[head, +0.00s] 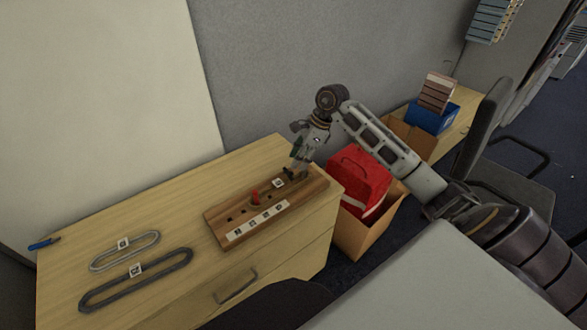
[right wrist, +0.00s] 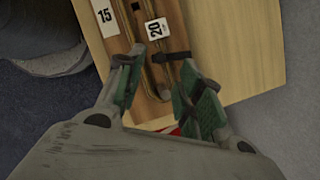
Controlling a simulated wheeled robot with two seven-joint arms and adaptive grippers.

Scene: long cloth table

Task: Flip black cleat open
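A small black cleat (right wrist: 173,57) crosses a brass-coloured loop near the board's end in the right wrist view, below a tag reading 20. My right gripper (head: 295,170) is low over the board's right end. In the right wrist view its green-padded fingers (right wrist: 162,60) are apart, with the cleat between their tips. The right fingertip is very close to the cleat's end; I cannot tell if they touch. My left gripper is out of view.
A grey loop (head: 106,265) and a dark loop (head: 97,302), both tagged, lie on the table's left part, with a blue item (head: 43,243) beyond. A cardboard box (head: 352,237) holding a red case (head: 357,178) stands beside the table's right end.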

